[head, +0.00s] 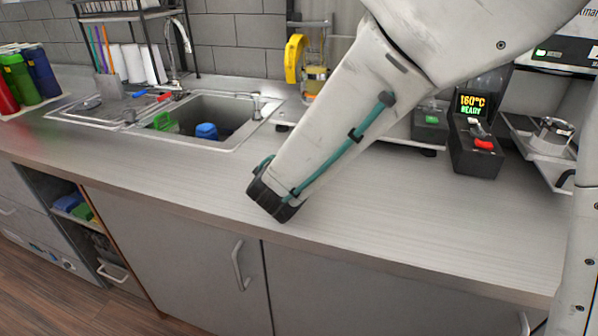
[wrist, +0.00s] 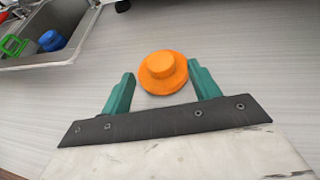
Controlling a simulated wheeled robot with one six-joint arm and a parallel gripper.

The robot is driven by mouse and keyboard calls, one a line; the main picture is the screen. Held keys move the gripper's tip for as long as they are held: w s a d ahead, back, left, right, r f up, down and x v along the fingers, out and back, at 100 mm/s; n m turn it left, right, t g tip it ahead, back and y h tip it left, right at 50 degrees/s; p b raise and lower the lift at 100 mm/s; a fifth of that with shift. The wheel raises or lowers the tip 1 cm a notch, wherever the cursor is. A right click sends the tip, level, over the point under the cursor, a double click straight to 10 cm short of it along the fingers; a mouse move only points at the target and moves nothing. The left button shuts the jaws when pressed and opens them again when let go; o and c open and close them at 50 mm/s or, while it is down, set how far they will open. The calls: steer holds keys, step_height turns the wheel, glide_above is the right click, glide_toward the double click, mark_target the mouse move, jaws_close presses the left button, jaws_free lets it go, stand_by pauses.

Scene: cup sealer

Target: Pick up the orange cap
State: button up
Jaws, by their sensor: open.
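The orange cap (wrist: 163,72) lies on the grey countertop in the wrist view, a round disc with a raised knob in its middle. My gripper (wrist: 162,82) is open, with one green finger on each side of the cap. In the head view my arm comes down to the counter and hides the cap, and the fingertips are hidden there too.
A sink (head: 240,105) with a blue item (head: 206,131) and a green item (head: 165,122) is at the left. A sealer unit reading 160°C READY (head: 474,150) stands at the right. The counter's front edge (head: 150,205) is near my gripper. The counter (head: 400,205) right of my arm is clear.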

steer(key=shift+x, duration=1.6)
steer(key=c, duration=1.1)
steer(key=shift+o, duration=0.2)
